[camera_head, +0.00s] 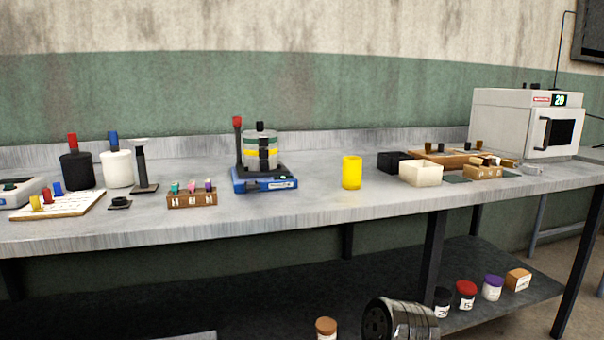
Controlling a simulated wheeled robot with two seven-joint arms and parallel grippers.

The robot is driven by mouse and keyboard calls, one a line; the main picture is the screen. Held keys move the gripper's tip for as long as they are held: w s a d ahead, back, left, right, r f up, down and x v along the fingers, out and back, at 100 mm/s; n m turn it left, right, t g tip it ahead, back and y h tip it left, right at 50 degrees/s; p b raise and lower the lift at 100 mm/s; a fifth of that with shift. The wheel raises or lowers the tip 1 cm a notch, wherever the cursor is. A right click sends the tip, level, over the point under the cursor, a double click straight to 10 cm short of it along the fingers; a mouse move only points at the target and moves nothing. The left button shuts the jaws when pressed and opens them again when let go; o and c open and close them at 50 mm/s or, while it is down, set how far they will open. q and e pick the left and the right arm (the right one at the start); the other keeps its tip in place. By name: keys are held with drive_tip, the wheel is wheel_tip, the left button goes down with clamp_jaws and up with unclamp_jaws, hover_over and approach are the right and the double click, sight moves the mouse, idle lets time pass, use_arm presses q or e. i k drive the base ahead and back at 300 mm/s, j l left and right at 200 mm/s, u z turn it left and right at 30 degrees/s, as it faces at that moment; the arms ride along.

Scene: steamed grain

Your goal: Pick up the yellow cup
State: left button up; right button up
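The yellow cup (352,172) stands upright on the grey bench (320,205), near its front edge and a little right of the picture's middle. Nothing covers it, and bare bench lies around it. Neither of my grippers shows in the head view.
Left of the cup stands a blue-based device (265,184) with a stacked cylinder. A wooden vial rack (192,199) stands further left. Several jars stand on the lower shelf.

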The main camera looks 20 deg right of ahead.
sight(352, 165)
drive_tip(key=z, duration=1.25)
